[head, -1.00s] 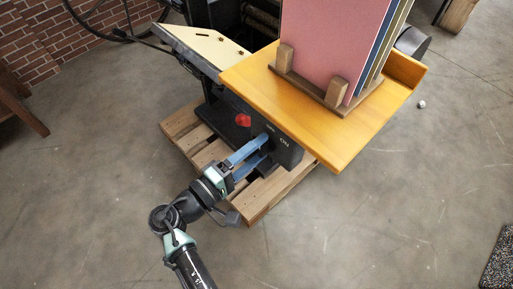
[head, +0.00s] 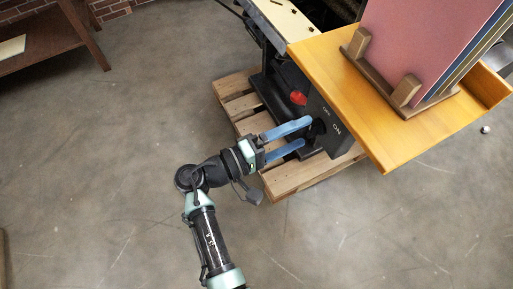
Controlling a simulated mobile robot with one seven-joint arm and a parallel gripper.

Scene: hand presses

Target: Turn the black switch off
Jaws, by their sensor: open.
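The black switch (head: 319,126) is on the dark front panel (head: 338,142) of the press, under the orange shelf. It is small and partly hidden by my upper fingertip. The lettering "ON" shows to its right, with smaller lettering above it. A red knob or button (head: 298,98) sits on the panel to the upper left. My gripper (head: 306,133) is open, with its two blue fingers apart. The upper fingertip is at or very near the switch; I cannot tell whether it touches. The lower fingertip is just below and left of it.
The orange shelf (head: 385,130) overhangs the panel and carries a wooden rack (head: 405,92) with several upright boards (head: 425,40). A wooden pallet (head: 290,180) lies under the press. A brown table (head: 70,45) stands at the upper left. The floor in front is clear.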

